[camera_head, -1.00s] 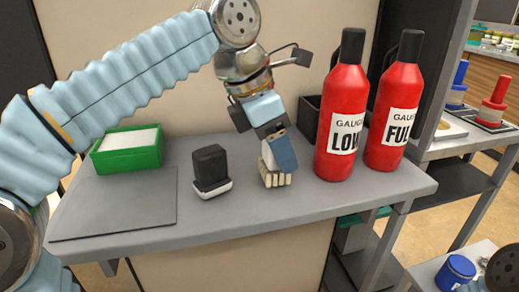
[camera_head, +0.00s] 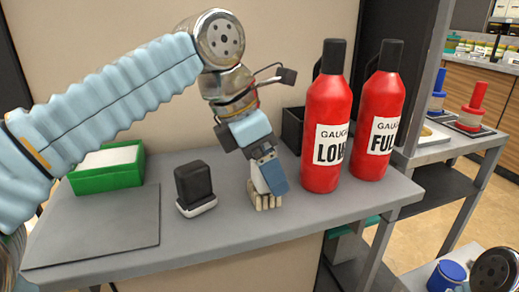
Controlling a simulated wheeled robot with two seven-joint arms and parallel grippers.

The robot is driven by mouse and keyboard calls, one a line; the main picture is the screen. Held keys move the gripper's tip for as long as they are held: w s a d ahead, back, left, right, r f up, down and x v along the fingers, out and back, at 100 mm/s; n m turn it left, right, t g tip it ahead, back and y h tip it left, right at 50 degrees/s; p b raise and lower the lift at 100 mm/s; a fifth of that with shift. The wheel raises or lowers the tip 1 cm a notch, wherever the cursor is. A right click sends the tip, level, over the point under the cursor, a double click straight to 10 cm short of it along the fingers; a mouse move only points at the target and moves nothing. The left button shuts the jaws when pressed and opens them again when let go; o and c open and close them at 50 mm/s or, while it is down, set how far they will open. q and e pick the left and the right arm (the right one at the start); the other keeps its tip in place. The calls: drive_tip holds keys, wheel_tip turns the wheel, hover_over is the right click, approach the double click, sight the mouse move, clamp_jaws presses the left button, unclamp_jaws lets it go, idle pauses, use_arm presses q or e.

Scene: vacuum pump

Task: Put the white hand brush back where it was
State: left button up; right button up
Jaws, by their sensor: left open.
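A pale cream-white block-like thing with a ridged, bristle-like lower edge, which looks like the white hand brush (camera_head: 264,201), stands upright on the grey table (camera_head: 230,232). My left gripper (camera_head: 268,184) points down directly over it, with its blue-grey finger in front of the brush's upper part. The gripper is open, with its fingertips at the brush. The finger hides part of the brush, and I cannot tell whether they touch.
A black block with a white base (camera_head: 196,188) stands left of the brush. Two red bottles, marked LOW (camera_head: 322,115) and FULL (camera_head: 380,112), stand close on the right. A black bin (camera_head: 292,130) is behind. A green tray (camera_head: 108,178) and a dark flat mat (camera_head: 95,228) lie left.

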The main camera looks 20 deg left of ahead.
use_arm(q)
drive_tip(key=v, duration=1.2)
drive_tip(key=shift+p, duration=0.4)
